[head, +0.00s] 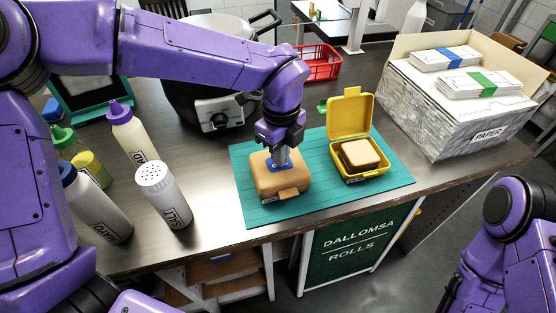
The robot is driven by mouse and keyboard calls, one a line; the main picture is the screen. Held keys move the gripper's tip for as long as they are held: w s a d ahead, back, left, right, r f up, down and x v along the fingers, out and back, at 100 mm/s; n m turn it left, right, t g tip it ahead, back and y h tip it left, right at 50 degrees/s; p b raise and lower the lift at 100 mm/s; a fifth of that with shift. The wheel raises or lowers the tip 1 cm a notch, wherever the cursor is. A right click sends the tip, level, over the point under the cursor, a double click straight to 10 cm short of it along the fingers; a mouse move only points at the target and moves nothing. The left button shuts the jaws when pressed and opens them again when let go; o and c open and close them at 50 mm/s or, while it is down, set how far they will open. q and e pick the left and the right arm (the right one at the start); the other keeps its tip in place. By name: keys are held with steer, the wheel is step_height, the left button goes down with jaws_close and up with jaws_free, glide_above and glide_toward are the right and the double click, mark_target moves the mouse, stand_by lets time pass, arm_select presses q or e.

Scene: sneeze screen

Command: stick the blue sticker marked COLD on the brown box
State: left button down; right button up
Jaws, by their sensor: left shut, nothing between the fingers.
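The brown box (262,182), shut, sits on the left part of the teal mat (246,206). The blue sticker (287,164) shows at the top of the box, with its lettering mostly hidden behind my left gripper. My left gripper (280,159) points straight down over the box, shut and empty, with its tips at the sticker. I cannot tell whether the sticker lies fully flat. My right arm shows at the lower right edge, but its gripper is out of view.
An open yellow lunch box (351,118) with a sandwich (361,153) stands right of the brown box. White and clear bottles, including a shaker (162,193), stand at left. A large pot (208,108) and a red basket (322,64) are behind. A PAPER carton (424,122) is at right.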

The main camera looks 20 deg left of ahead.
arm_select(q)
steer(key=shift+f+b, duration=0.4)
steer(key=shift+b, duration=0.05)
stand_by(0.5)
steer(key=shift+s, duration=0.1)
steer(key=shift+r+p, duration=1.85)
steer(key=shift+r, duration=0.75)
